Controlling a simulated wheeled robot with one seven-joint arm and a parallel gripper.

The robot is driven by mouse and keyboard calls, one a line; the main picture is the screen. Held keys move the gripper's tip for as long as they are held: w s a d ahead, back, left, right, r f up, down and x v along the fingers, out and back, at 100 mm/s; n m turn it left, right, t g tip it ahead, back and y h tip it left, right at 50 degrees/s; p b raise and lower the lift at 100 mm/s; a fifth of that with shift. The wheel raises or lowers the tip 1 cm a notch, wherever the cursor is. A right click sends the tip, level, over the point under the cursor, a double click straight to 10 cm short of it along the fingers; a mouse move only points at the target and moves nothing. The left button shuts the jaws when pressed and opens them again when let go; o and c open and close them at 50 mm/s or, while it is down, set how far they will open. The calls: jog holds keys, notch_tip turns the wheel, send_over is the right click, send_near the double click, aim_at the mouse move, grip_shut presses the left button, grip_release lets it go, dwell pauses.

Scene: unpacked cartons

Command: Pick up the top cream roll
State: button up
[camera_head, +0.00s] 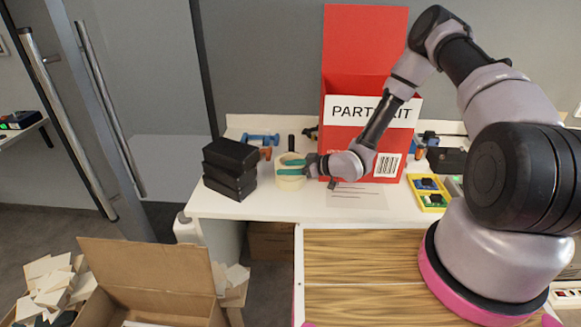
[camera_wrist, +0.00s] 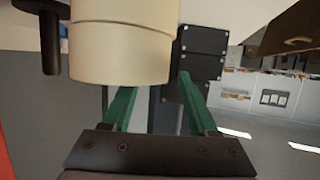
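Two cream rolls are stacked on the white table. The top cream roll (camera_head: 281,160) is partly covered by my gripper's green fingers. The wrist view seems upside down; there the top cream roll (camera_wrist: 118,56) is the lower ring, and the bottom roll (camera_wrist: 125,11) lies above it, cut by the frame. The bottom roll also shows in the head view (camera_head: 289,184). My gripper (camera_head: 291,167) is open, with its fingers apart at the top roll. In the wrist view my gripper (camera_wrist: 157,84) has one fingertip beside the roll's edge; the other ends at or behind the roll. Contact is unclear.
Stacked black boxes (camera_head: 230,170) stand just left of the rolls. A red PART KIT carton (camera_head: 345,110) stands to the right, behind my forearm. Blue (camera_head: 262,138) and orange items lie behind. A paper sheet (camera_head: 358,197) lies in front of the carton. The table's front left is clear.

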grip_shut()
